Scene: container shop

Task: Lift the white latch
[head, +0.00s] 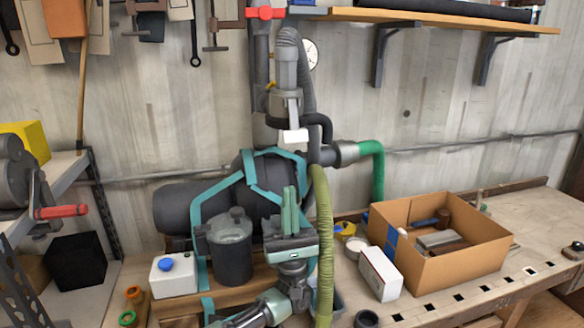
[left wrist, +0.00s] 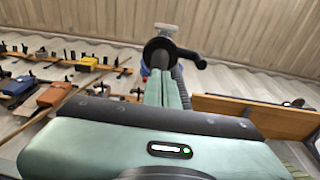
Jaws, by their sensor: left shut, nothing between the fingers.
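The white latch (head: 293,137) sits low on the grey vertical pipe fitting in the head view, beside a black curved hose. In the left wrist view a pale, whitish part (left wrist: 166,29) shows above a dark round piece; I cannot tell if it is the latch. My left gripper (head: 290,190) points upward below the latch, apart from it in the picture. Its two green fingers are together with nothing between them. They also show in the left wrist view (left wrist: 161,75), in front of the dark round piece. My right gripper is not in view.
A dark tank with teal straps (head: 180,208) stands behind my left gripper. A yellow-green hose (head: 322,235) runs close on its right. A cardboard box (head: 455,258) and a small white box (head: 380,273) are on the bench at right. A wooden shelf (head: 440,20) hangs above.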

